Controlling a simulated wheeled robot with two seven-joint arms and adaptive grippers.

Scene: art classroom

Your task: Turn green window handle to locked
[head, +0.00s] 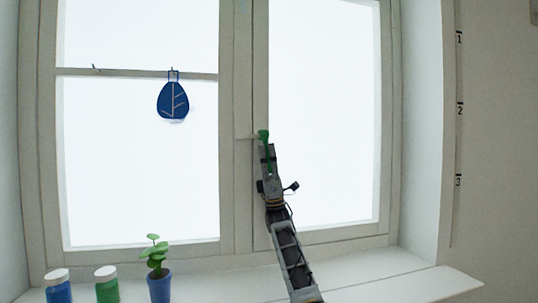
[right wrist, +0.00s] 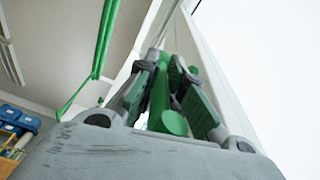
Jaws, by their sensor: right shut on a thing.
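The green window handle (head: 264,135) is on the window's middle post, at the edge of the right-hand sash. Its top shows just above my right gripper (head: 267,156), which reaches up from below. In the right wrist view the round green end of the handle (right wrist: 173,123) shows between the two green-padded fingers of my right gripper (right wrist: 176,75). The gripper is shut on the handle. The fingers hide much of the handle, so I cannot tell its exact angle. My left gripper is not in view.
On the sill stand a blue jar (head: 58,290), a green jar (head: 107,289) and a plant in a blue pot (head: 159,287). The sill (head: 400,285) is clear at the right.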

